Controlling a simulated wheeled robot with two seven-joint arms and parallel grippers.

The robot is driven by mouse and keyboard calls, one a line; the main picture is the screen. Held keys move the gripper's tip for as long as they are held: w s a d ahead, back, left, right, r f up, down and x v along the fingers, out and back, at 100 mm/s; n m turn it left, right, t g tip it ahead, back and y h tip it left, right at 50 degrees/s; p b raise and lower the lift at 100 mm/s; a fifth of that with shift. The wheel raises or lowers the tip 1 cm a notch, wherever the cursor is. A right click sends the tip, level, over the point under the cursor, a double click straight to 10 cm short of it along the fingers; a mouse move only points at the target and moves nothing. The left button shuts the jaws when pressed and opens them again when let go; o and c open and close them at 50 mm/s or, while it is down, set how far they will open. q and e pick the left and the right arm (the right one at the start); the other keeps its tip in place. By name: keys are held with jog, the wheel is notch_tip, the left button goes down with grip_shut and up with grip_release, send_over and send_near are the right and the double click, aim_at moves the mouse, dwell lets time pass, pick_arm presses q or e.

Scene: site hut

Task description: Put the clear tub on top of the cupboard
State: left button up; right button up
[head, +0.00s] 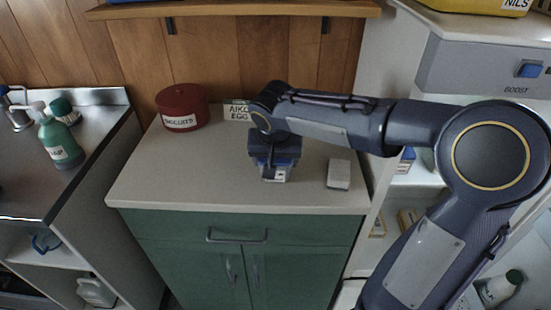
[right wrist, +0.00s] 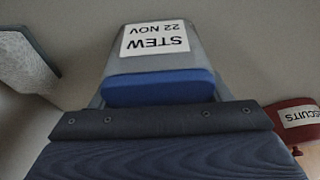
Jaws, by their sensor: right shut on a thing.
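The clear tub (head: 279,175) has a blue lid and a white label. In the right wrist view the label on the tub (right wrist: 155,65) reads STEW 22 NOV. My right gripper (head: 274,157) reaches down from above and is shut on the tub. The tub is over the middle of the pale top of the green cupboard (head: 185,185); I cannot tell whether its base touches the surface. The gripper hides much of the tub in the head view. My left gripper is not in view.
On the cupboard top stand a red biscuits tin (head: 183,103) at back left, a sign (head: 237,110) at the back and a small pale block (head: 339,174) at right. A wooden shelf (head: 230,12) hangs above. The top's front left is clear.

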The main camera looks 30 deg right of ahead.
jog(key=o, duration=0.7)
jog(key=shift+f, duration=0.2)
jog(key=o, duration=0.4)
jog(key=shift+r, duration=0.1)
jog(key=shift+r, duration=0.25)
jog(key=p+v, duration=0.2)
jog(key=v, duration=1)
jog(key=s+a+f+n+y, duration=0.1)
jog(key=s+f+y, duration=0.1)
jog(key=s+f, duration=0.2)
jog(key=s+a+f+n+t+y, duration=0.1)
jog(key=s+f, duration=0.3)
jog(key=s, duration=0.4)
jog(key=s+a+f+n+y, duration=0.2)
jog(key=s+a+f+y, duration=0.1)
jog(key=s, duration=0.3)
jog(key=shift+f+n+t, duration=0.3)
jog(key=shift+f, duration=0.6)
jog(key=shift+r, duration=0.1)
